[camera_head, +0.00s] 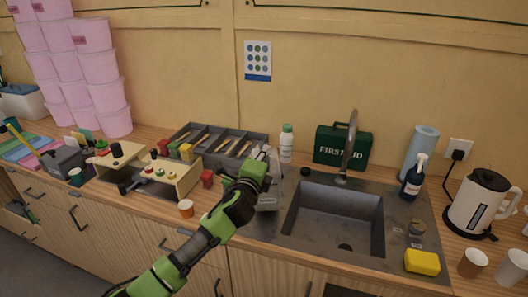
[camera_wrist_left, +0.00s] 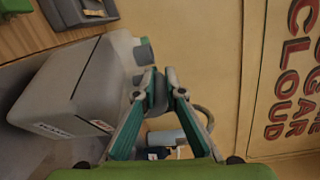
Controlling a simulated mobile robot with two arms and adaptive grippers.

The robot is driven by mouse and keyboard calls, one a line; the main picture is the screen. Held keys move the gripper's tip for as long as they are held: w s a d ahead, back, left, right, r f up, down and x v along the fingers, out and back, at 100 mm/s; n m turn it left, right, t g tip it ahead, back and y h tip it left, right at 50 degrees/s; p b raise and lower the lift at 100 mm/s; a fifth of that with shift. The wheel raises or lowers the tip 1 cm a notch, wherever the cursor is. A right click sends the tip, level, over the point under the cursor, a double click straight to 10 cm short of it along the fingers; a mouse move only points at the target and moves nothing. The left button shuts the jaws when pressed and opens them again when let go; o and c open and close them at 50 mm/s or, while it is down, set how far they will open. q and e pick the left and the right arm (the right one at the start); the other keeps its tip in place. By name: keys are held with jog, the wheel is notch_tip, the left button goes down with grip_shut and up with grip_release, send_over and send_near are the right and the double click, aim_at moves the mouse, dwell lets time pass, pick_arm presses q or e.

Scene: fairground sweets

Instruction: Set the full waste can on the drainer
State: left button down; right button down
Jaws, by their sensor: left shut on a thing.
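The waste can (camera_head: 270,196) is grey and box-like, at the left of the sink, partly hidden behind my left gripper (camera_head: 262,160). In the left wrist view the waste can (camera_wrist_left: 65,85) fills the left side, with a pale label on its wall. The fingers of my left gripper (camera_wrist_left: 163,88) are closed together at its top end; the exact grip point is hard to see. The drainer appears to be the flat grey metal (camera_head: 262,229) left of the basin. The can is over it; I cannot tell whether its base touches. My right gripper is not in view.
A white bottle (camera_head: 286,146) stands close behind the can. The grey cutlery tray (camera_head: 262,139) is left of it. The empty basin (camera_head: 335,218) and tap (camera_head: 349,145) are to the right. An orange cup (camera_head: 186,209) and red cup (camera_head: 207,179) stand left on the counter.

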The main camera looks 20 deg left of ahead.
pick_arm(q)
jog(key=shift+f, duration=1.2)
jog(key=c, duration=2.1)
grip_release()
jog(key=shift+s+f, duration=0.1)
jog(key=shift+f, duration=0.2)
jog(key=shift+s+r, duration=0.1)
jog(key=shift+r, duration=0.2)
jog(key=s+b, duration=0.2)
jog(key=s, duration=1)
jog(key=shift+d+r, duration=0.25)
jog(key=shift+r, duration=0.05)
